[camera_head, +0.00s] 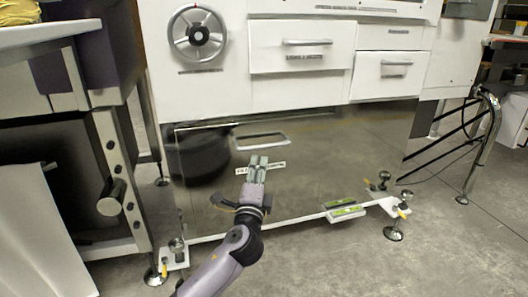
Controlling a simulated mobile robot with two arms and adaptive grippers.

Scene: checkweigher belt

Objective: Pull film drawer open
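The film drawer (330,165) is the wide, shiny, mirror-like front low on the machine. It looks flush. Its pale bar handle (262,141) sits near the top, left of the middle. A white label (275,167) is below the handle, partly hidden by my gripper, so its text is only partly readable. My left gripper (259,160) reaches up from below, in front of the label. Its fingers lie close together with nothing seen between them, and the tips show just below the handle. Whether they touch the front cannot be told. My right gripper is not in view.
Above are white drawers (301,77) with handles and a handwheel (196,35). A yellow-green level (345,211) lies at the bottom edge near levelling feet (394,231). A dark-framed table (120,190) stands left, a metal rail (484,140) right. The floor (420,265) in front is clear.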

